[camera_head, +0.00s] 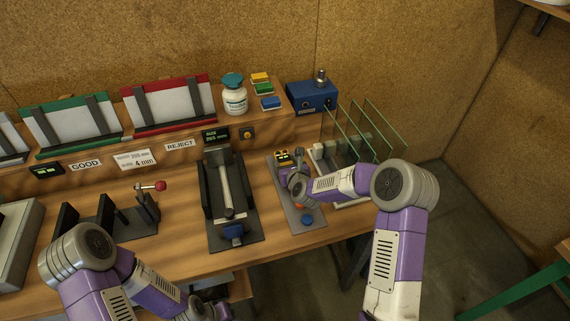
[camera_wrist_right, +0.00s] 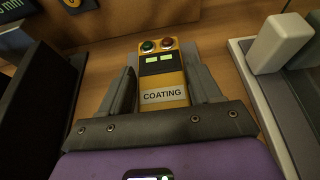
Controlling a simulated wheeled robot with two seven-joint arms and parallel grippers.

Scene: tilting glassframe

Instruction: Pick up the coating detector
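The coating detector (camera_wrist_right: 163,75) is a yellow device with a COATING label, a small green display, and a red and a green round part on top. It also shows in the head view (camera_head: 283,154), on a grey plate at the bench's right side. My right gripper (camera_wrist_right: 160,85) has one dark finger on each side of it, very close to its sides. I cannot tell whether the fingers touch it. In the head view my right gripper (camera_head: 291,173) is over the plate and hides part of the detector. My left gripper (camera_head: 217,311) is low at the bottom edge, its fingers unclear.
A rack of upright glass panes (camera_head: 365,130) stands right of the detector. A dark gauge fixture (camera_head: 228,190) stands to its left. A blue box (camera_head: 312,96) and a white bottle (camera_head: 234,98) are on the raised shelf. A blue button (camera_head: 307,219) is on the plate.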

